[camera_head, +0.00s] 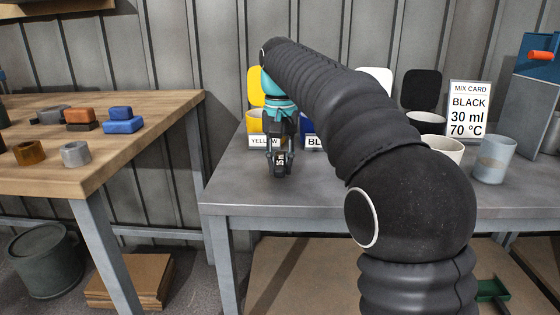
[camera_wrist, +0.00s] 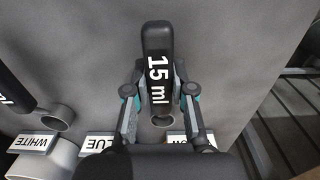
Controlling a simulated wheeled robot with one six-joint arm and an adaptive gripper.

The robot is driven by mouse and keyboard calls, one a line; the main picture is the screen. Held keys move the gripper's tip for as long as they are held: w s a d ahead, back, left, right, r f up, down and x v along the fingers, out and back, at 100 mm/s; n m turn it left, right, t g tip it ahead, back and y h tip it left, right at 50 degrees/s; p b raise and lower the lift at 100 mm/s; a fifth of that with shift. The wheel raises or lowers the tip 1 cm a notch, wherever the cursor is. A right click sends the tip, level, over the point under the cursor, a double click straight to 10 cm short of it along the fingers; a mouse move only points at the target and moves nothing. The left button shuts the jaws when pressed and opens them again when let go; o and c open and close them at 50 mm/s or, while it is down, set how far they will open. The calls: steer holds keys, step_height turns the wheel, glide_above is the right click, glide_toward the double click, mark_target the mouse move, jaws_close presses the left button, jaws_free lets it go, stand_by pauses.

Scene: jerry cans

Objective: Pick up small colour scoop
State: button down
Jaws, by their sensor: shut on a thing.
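A small scoop with a black handle marked "15 ml" (camera_head: 280,163) is held between the fingers of my gripper (camera_head: 279,148), above the front left part of the grey table (camera_head: 240,195). In the wrist view the scoop handle (camera_wrist: 157,65) points away from my gripper (camera_wrist: 158,100), with one finger on each side. A round grey part shows below the lettering, between the fingers. The scoop's lower end is partly hidden by my gripper. I cannot tell the exact gap between scoop and tabletop.
Yellow (camera_head: 256,87), white (camera_head: 377,80) and black (camera_head: 421,90) lids stand behind labelled pots. A mix card (camera_head: 467,110) reads BLACK, 30 ml, 70 °C. A cream cup (camera_head: 448,150) and a grey-blue cup (camera_head: 494,158) stand right. A wooden bench (camera_head: 110,115) is left.

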mark_target(284, 158)
steer(key=shift+r, duration=0.55)
steer(key=r+p, duration=0.1)
steer(key=r, duration=0.1)
steer(key=r+p, duration=0.1)
steer(key=r, duration=0.1)
steer(key=shift+w+d, duration=0.2)
steer(key=shift+d, duration=0.2)
steer(key=w+d+r+p, duration=0.2)
steer(key=d+r, duration=0.4)
steer(key=d, duration=0.4)
steer(key=shift+w+d+p, duration=0.25)
steer(key=shift+w+p, duration=0.05)
steer(key=shift+p, duration=0.1)
